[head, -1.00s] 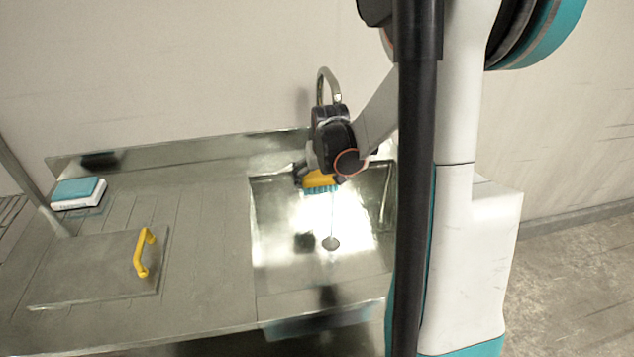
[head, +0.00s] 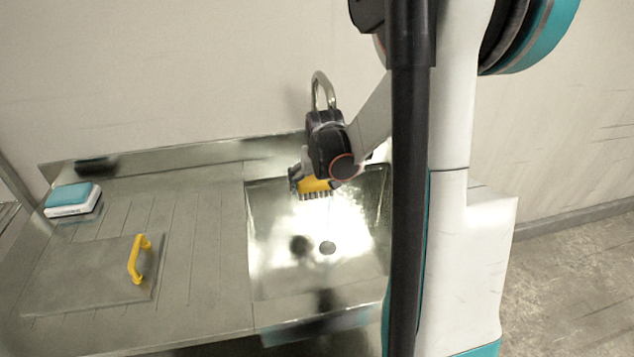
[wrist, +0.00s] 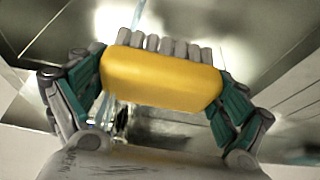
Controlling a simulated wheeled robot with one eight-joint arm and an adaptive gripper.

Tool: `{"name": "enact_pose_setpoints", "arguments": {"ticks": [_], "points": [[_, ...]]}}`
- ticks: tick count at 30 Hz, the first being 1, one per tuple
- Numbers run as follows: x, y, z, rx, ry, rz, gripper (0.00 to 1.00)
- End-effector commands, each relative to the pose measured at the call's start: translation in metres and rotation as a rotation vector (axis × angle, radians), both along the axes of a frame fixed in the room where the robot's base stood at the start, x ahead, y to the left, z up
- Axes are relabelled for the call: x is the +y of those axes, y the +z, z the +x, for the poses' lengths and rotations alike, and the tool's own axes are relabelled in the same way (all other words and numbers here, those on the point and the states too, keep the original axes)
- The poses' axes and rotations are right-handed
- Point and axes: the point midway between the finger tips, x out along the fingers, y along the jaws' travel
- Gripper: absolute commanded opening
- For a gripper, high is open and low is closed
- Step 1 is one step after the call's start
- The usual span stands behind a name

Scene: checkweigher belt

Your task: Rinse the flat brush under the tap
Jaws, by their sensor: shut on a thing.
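The flat brush, a yellow block (head: 316,185) with grey-looking bristles, is held over the sink (head: 268,279), bristles down. My gripper (head: 312,182) is shut on it, just in front of and below the curved metal tap (head: 318,82). In the wrist view the yellow block (wrist: 162,80) sits between the teal-padded fingers, with its grey bristles along the far side. A thin, clear water stream (wrist: 138,14) shows past the bristles in the wrist view. I cannot tell whether it touches them.
A steel drainboard (head: 208,235) lies left of the sink. On it are a flat lid with a yellow handle (head: 138,258) and a blue-and-white block (head: 72,198). A dark item (head: 97,164) sits at the back left. The drain (head: 327,248) is open to view.

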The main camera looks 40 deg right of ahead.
Motion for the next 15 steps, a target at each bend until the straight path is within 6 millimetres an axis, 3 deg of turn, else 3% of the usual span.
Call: {"name": "enact_pose_setpoints", "arguments": {"ticks": [15], "points": [[0.033, 0.000, -0.019, 0.000, 0.002, 0.000, 0.72]]}}
